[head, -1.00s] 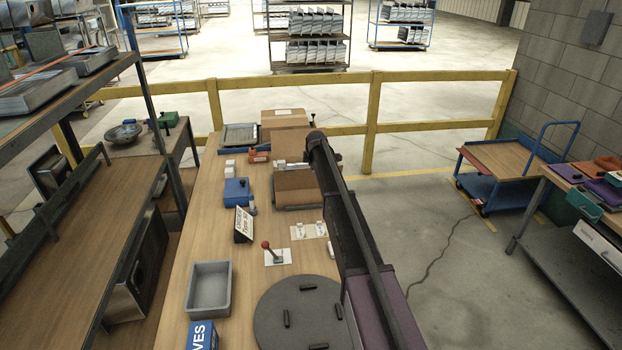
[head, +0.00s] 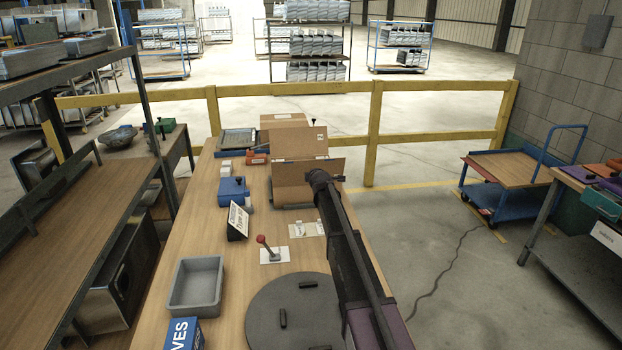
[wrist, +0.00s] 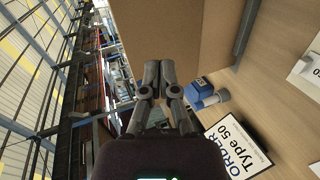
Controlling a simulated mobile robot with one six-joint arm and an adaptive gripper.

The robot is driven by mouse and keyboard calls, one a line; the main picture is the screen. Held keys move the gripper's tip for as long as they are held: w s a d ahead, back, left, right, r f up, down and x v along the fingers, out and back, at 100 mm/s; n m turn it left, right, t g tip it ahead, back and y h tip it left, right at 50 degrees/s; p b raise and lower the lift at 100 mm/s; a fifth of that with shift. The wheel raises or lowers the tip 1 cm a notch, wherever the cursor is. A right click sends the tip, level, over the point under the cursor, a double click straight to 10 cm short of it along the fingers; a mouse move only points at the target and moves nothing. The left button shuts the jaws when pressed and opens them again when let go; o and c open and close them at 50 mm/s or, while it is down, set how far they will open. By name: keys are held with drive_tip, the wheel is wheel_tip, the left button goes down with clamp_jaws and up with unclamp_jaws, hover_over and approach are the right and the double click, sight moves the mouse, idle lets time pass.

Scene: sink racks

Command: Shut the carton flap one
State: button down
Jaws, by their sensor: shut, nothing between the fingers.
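The brown carton (head: 292,194) stands on the wooden bench, in the middle of the head view. I cannot tell which is flap one. In the wrist view my gripper (wrist: 158,72) is shut and empty. Its tips are at the lower edge of a large cardboard panel (wrist: 190,40); I cannot tell if they touch.
A blue box (head: 233,188), an order sign (head: 238,221), a red-knobbed lever (head: 264,242), a grey bin (head: 196,285) and a dark round plate (head: 290,320) occupy the bench. Another closed carton (head: 284,120) stands behind. A yellow rail (head: 290,89) runs beyond the bench.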

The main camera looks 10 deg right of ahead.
sight(309, 162)
drive_tip(key=s+f+t+b, duration=0.3)
drive_tip(key=s+t+b, duration=0.3)
drive_tip(key=b, duration=0.8)
drive_tip(key=shift+s+f+n+t, duration=0.4)
drive_tip(key=shift+t, duration=0.3)
drive_tip(key=shift+w, duration=0.1)
drive_tip(key=p+x, duration=0.3)
drive_tip(key=x, duration=1)
drive_tip(key=shift+w+r+p, duration=0.1)
drive_tip(key=shift+w+p, duration=0.3)
drive_tip(key=shift+a, duration=0.2)
